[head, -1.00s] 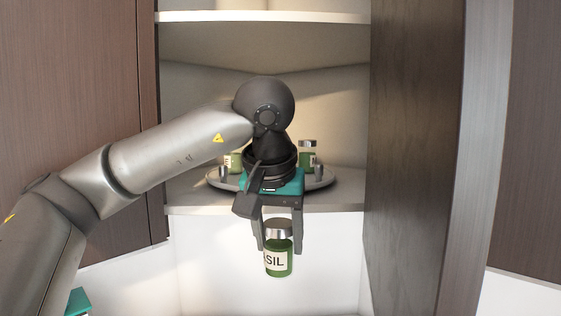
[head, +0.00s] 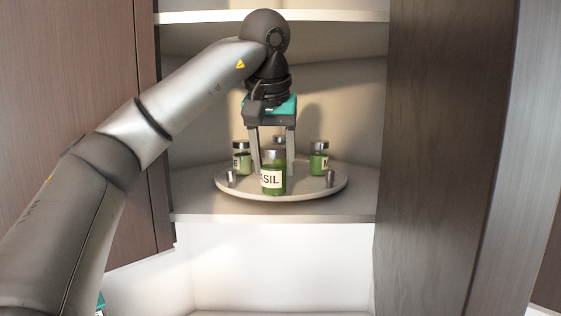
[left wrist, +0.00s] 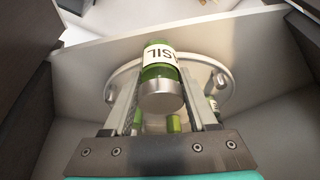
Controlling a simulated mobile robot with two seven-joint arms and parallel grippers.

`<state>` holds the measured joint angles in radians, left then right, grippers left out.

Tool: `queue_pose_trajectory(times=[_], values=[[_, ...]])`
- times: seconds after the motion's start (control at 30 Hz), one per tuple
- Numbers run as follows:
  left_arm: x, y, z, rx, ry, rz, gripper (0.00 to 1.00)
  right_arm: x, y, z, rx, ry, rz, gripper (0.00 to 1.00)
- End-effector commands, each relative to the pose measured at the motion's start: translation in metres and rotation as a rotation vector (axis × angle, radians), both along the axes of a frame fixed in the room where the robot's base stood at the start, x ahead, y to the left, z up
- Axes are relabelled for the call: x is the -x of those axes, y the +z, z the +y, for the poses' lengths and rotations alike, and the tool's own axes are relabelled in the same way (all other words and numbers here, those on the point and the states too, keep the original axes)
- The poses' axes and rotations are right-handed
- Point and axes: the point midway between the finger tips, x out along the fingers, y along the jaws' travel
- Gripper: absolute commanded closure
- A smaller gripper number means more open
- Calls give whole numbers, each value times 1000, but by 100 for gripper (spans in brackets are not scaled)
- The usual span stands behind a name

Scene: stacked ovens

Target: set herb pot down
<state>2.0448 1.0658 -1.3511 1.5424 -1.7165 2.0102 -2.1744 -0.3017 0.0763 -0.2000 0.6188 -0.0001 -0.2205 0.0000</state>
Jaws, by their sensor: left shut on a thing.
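The herb pot (head: 272,181) is a green jar with a silver lid and a label reading "ASIL". My left gripper (head: 273,164) is shut on it near the lid, pointing down. The jar is upright over the front part of a round pale tray (head: 325,190) on the cabinet shelf; I cannot tell whether its base touches the tray. In the left wrist view the jar (left wrist: 160,72) sits between the two fingers, with the tray (left wrist: 122,82) behind it.
Green jars stand on the tray at left (head: 241,158) and right (head: 319,158), and another (head: 279,145) is partly hidden behind the gripper. Small metal posts (head: 231,178) rise from the tray. An upper shelf (head: 330,17) and dark side panels (head: 435,150) bound the space.

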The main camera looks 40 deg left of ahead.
Motion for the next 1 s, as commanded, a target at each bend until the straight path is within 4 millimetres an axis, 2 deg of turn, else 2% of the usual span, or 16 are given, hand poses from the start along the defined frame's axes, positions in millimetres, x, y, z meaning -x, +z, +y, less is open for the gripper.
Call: queue_pose_trajectory(times=[0.3, 0.63, 0.87, 1.0], values=[[-39, 1, 25, 2, 1, 0, 100, 0, 1, 1, -1, 1, 0, 31], [-54, 0, 35, 1, -1, 2, 100, -1, 4, 0, 0, 1, -1, 31], [-77, 3, 51, 2, 2, 1, 100, -1, 21, -2, 3, 2, -3, 31], [-79, -12, 53, -1, -1, 1, 100, -2, 20, -3, 4, 2, -3, 31]])
